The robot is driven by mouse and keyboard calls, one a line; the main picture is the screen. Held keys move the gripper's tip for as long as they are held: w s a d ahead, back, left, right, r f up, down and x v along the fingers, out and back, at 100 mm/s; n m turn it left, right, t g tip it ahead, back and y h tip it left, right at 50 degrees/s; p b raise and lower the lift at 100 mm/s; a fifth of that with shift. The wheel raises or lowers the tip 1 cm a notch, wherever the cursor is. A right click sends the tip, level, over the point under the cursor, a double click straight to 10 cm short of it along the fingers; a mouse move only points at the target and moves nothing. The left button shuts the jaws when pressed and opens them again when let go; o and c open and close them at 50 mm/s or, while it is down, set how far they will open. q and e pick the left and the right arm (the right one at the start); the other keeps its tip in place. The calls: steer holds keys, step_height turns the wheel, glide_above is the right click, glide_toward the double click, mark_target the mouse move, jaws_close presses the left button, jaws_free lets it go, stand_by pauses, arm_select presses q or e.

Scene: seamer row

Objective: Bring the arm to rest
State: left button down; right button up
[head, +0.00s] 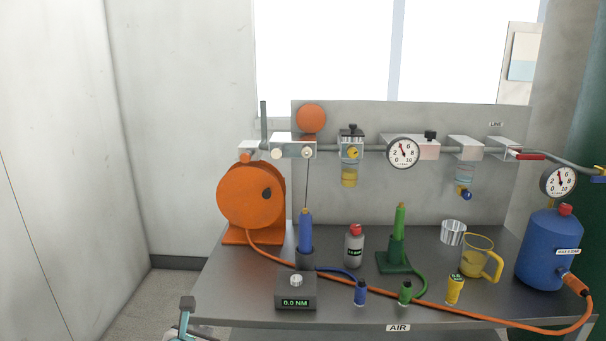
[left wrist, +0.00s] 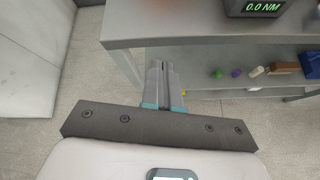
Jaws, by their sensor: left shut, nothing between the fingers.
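My left gripper (head: 187,303) shows at the bottom left of the head view, just off the left front corner of the grey bench (head: 350,316). In the left wrist view its two fingers (left wrist: 160,68) are together with nothing between them. They stand in front of the bench's left end, over the pale floor. The gripper appears apart from the bench. My right gripper is in neither view.
On the bench stand a torque tester (head: 295,291), an orange hose reel (head: 251,196), a blue tank (head: 549,250) and a yellow jug (head: 478,258). A lower shelf (left wrist: 240,82) holds small items. Floor left of the bench (head: 160,285) is clear.

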arm_select(q)
steer(key=s+d+f+m+g+h+p, duration=0.1)
steer(key=s+f+m+g+p, duration=0.2)
steer(key=s+f, duration=0.5)
steer(key=s+d+f+m+g, duration=0.25)
steer(key=s+f+m, duration=0.3)
steer(key=f, duration=0.45)
steer(key=s+d+f+m+g+h, duration=0.1)
steer(key=s+d+f+m+g, duration=0.1)
steer(key=s+m, duration=0.6)
steer(key=s+d+f+m+g+h+p, duration=0.1)
steer(key=s+d+f+m+g, duration=0.2)
steer(key=s+m, duration=0.5)
steer(key=f+m, duration=0.1)
steer(key=m, duration=0.5)
steer(key=shift+s+d+h, duration=0.3)
steer(key=shift+s+h, duration=0.05)
steer(key=shift+h, duration=0.05)
